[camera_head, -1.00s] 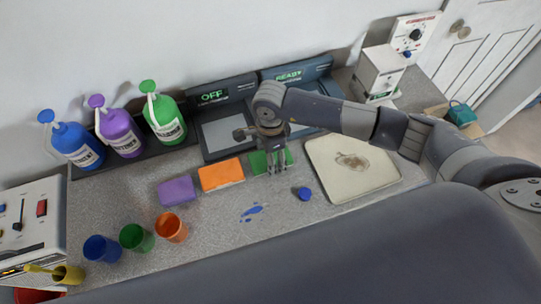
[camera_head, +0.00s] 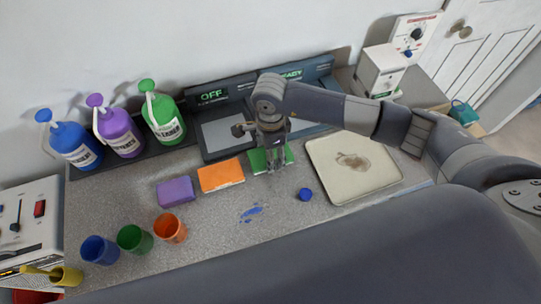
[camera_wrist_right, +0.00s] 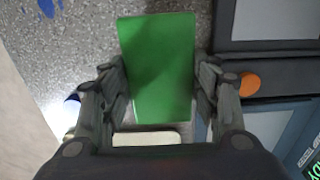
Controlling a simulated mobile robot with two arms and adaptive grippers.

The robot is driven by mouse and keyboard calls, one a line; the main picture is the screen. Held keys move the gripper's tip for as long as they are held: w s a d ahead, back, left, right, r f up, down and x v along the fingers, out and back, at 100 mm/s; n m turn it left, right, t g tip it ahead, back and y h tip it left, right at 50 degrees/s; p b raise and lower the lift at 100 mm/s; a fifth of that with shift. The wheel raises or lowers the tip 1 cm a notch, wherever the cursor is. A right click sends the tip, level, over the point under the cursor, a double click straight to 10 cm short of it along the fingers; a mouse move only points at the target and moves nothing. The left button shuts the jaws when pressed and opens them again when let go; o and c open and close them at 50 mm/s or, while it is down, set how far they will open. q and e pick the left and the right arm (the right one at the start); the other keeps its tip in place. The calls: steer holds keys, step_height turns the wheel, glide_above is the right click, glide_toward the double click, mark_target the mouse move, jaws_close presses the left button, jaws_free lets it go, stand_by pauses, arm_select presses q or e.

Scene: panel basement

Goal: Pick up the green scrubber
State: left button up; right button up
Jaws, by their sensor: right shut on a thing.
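The green scrubber (camera_head: 257,161) is a flat green block at the back of the counter, right of the orange block. My right gripper (camera_head: 270,166) points down over it, with its fingers at the scrubber. In the right wrist view the scrubber (camera_wrist_right: 158,68) lies between the two fingers of the gripper (camera_wrist_right: 162,88), which are shut on its long sides. I cannot tell whether it is clear of the counter. My left gripper is not in view.
An orange block (camera_head: 221,175) and a purple block (camera_head: 175,191) lie to the left. A tray with a brown stain (camera_head: 375,182) is close on the right. A blue cap (camera_head: 305,194) and blue spill (camera_head: 251,211) lie in front. Several bottles and cups stand left.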

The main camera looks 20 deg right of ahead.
steer(key=shift+w+r+b, duration=0.1)
steer(key=shift+r+b, duration=0.45)
steer(key=shift+r, duration=0.15)
steer(key=s+d+b, duration=0.1)
steer(key=s, duration=0.3)
steer(key=s+d+r+b, duration=0.1)
steer(key=s+d+b, duration=0.1)
steer(key=s, duration=0.3)
steer(key=s+d+b, duration=0.1)
steer(key=s+b, duration=0.1)
steer(key=s, duration=0.3)
steer(key=shift+d+r, duration=0.25)
steer(key=shift+d, duration=0.15)
steer(key=shift+s+d+r, duration=0.2)
steer(key=shift+s+d, duration=0.05)
steer(key=shift+s, duration=0.4)
